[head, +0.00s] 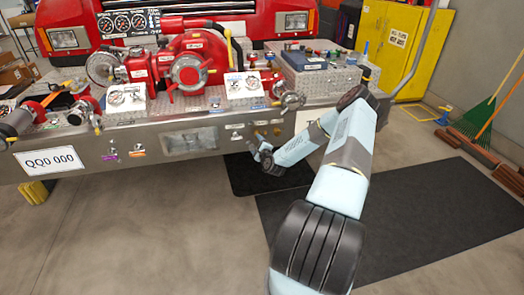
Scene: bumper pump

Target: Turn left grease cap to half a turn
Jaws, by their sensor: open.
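The red pump (190,68) sits on the diamond-plate bumper deck of a red fire truck. Several small fittings show on the bumper's front face, among them a purple one (112,149) and an orange one (137,153) at left. I cannot tell which small fitting is the left grease cap. My gripper (259,144) is small in the picture, low in front of the bumper's right part, close to some small fittings there. It looks open and empty. Whether it touches anything cannot be told, and my wrist partly hides the area.
The metal bumper (75,152) carries a licence plate (50,160), hose fittings and pump valves (287,98). Black mats (430,205) lie on the floor. A yellow cabinet (392,45) and brooms (490,112) stand at right. The floor at lower left is clear.

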